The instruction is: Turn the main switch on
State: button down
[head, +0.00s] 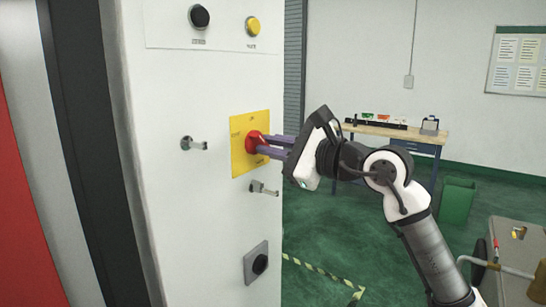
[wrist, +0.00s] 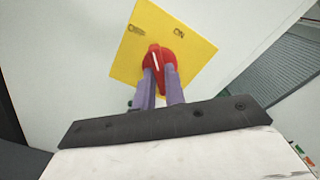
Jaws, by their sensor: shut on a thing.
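The main switch is a red rotary knob (head: 254,142) on a yellow plate (head: 240,163) on the white cabinet front. In the wrist view the knob (wrist: 155,52) has a white line. On the yellow plate (wrist: 200,52), OFF is printed up-left of the knob and ON up-right. The line points roughly upward, between the two labels. My gripper (head: 267,146) reaches in from the right. In the wrist view its purple fingers (wrist: 162,76) are shut on the red knob, one on each side, hiding its lower part.
Two key-like fittings stick out of the cabinet, one left of the plate (head: 193,144) and one just below it (head: 263,188). A black rotary knob (head: 260,264) sits lower. A black button (head: 199,16) and a yellow button (head: 253,26) are above. A workbench (head: 400,131) stands far behind.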

jog(key=m+b, duration=0.3)
jog(key=m, duration=0.1)
jog(key=shift+f+m, duration=0.15)
jog(key=shift+m, duration=0.15)
jog(key=shift+m+b, duration=0.9)
jog(key=shift+m, duration=1)
jog(key=c, duration=1.5)
grip_release()
jog(key=shift+o, duration=0.2)
jog(key=b+v, duration=0.3)
jog(key=v, duration=1.1)
jog(key=shift+b, duration=0.3)
